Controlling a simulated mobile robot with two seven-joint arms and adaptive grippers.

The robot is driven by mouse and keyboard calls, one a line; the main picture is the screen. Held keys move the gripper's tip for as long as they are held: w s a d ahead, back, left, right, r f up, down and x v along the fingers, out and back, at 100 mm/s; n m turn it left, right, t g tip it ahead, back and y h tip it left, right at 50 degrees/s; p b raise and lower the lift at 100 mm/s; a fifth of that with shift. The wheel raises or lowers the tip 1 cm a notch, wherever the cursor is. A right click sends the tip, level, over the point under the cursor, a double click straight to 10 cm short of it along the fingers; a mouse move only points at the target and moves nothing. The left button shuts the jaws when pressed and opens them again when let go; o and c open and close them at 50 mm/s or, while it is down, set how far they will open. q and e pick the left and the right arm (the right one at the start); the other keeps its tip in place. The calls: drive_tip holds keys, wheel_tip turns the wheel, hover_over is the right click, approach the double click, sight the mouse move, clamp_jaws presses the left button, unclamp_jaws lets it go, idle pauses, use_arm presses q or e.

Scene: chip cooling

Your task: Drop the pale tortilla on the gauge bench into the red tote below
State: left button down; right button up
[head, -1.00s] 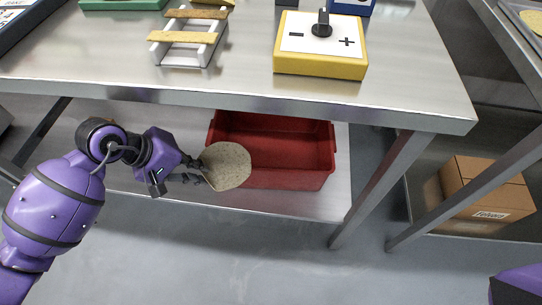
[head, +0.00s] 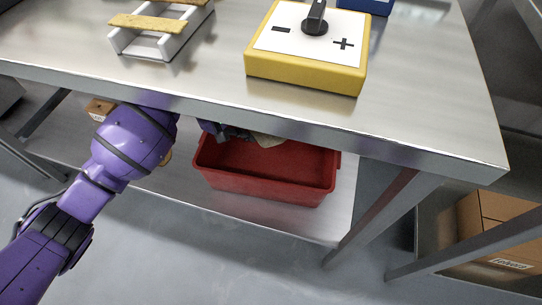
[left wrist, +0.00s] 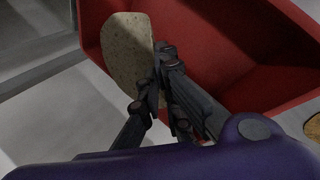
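The pale speckled tortilla (left wrist: 127,48) is held by its edge in my left gripper (left wrist: 158,90), whose fingers are shut on it in the left wrist view. The red tote (head: 262,182) stands on the lower shelf under the bench. In the head view the left gripper (head: 238,133) is under the bench edge at the tote's back left, and only a small part of the tortilla (head: 267,139) shows over the tote's far side. The tote (left wrist: 220,45) also shows behind the tortilla in the left wrist view. My right gripper is out of view.
The bench top (head: 430,120) overhangs the tote. On it are a yellow box with a black knob (head: 305,75) and a grey rack (head: 155,45) with tan strips. Cardboard boxes (head: 485,215) stand at the right. A small box (head: 98,108) sits on the shelf at left.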

use_arm(q)
wheel_tip(320, 180, down, 5)
drive_tip(key=shift+b, duration=1)
drive_tip(key=c, duration=1.9)
unclamp_jaws()
drive_tip(key=shift+o, duration=0.2)
drive_tip(key=v, duration=1.2)
